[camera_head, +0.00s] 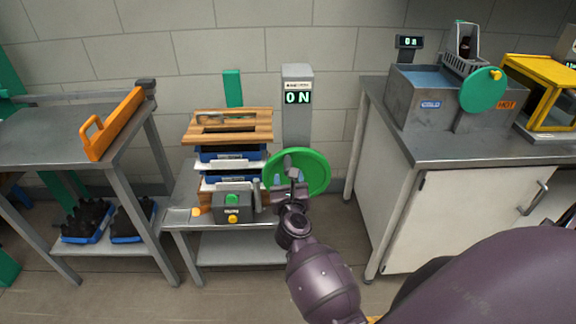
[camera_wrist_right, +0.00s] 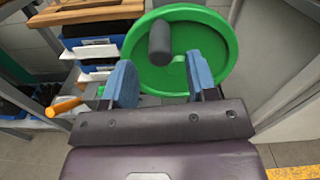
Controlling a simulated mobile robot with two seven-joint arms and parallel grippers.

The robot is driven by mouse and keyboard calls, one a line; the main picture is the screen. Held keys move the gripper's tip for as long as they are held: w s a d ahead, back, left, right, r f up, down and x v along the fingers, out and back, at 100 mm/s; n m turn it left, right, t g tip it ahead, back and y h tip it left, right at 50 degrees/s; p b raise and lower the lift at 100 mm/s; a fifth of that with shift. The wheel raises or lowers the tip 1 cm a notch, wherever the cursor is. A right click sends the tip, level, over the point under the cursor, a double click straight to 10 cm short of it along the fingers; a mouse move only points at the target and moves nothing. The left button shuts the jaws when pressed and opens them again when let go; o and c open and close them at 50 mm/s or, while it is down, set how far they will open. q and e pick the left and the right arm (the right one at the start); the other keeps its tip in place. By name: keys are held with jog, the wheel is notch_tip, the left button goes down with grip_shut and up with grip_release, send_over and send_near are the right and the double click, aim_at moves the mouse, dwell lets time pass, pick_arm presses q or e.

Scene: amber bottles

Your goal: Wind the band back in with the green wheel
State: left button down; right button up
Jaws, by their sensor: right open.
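The green wheel (camera_head: 316,172) stands upright in front of a grey post at the right end of the low bench. It fills the upper middle of the right wrist view (camera_wrist_right: 206,42), where a dark cylindrical handle (camera_wrist_right: 160,42) sticks out from its face. My right gripper (camera_head: 291,176) is in front of the wheel in the head view. In the wrist view its two blue-padded fingers (camera_wrist_right: 160,80) are apart, with nothing held between them; the handle shows just beyond and above the gap. I cannot make out the band. My left gripper is not in view.
The post's display (camera_head: 297,97) reads "0 N". Left of the wheel are a grey box with green and yellow buttons (camera_head: 232,206) and stacked trays under a wooden board (camera_head: 228,127). A steel counter (camera_head: 440,150) stands right, a side table (camera_head: 60,130) left.

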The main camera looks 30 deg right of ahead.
aim_at(288, 166)
jog(key=shift+x, duration=3.1)
jog(key=shift+c, duration=0.3)
grip_shut()
